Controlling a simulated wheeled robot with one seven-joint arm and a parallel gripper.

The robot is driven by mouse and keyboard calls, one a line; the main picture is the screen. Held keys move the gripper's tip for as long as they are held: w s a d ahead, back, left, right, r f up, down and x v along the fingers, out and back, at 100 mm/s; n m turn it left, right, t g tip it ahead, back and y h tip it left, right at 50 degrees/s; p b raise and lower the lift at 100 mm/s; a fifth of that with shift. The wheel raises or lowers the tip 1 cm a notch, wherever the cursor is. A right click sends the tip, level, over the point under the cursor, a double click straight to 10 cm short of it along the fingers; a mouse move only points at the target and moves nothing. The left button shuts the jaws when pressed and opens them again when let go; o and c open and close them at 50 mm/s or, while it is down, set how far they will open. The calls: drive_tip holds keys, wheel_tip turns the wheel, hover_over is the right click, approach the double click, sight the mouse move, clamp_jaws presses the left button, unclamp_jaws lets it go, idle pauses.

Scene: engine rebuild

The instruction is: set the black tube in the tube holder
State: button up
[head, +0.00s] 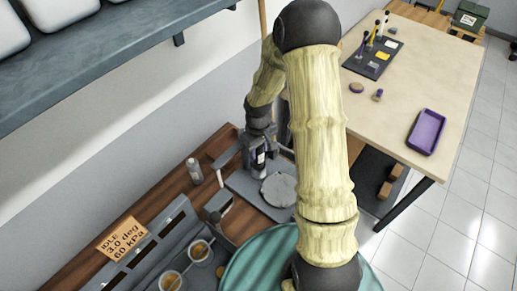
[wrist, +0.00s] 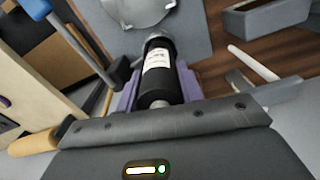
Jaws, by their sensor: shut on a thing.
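The black tube (head: 260,156) has a white label. In the wrist view the black tube (wrist: 157,62) lies between the two purple-grey fingers of my gripper (wrist: 158,80), which is shut on it. In the head view my gripper (head: 258,146) is over the wooden bench, at the far left end of a grey plate (head: 243,186). The tube looks roughly upright there; I cannot tell whether its lower end touches anything. I cannot make out for sure which part is the tube holder; my gripper and arm hide part of that area.
A pale round disc (head: 279,189) lies on the plate. A small grey bottle (head: 194,171) stands left of it. Cups (head: 201,250) and a sign (head: 122,238) are nearer. A shelf (head: 110,62) overhangs at upper left. A table with a purple tray (head: 427,132) is at right.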

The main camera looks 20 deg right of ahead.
drive_tip(key=shift+f+b, duration=0.6)
drive_tip(key=shift+f, duration=0.15)
drive_tip(key=shift+s+f, duration=0.1)
drive_tip(key=shift+f, duration=0.1)
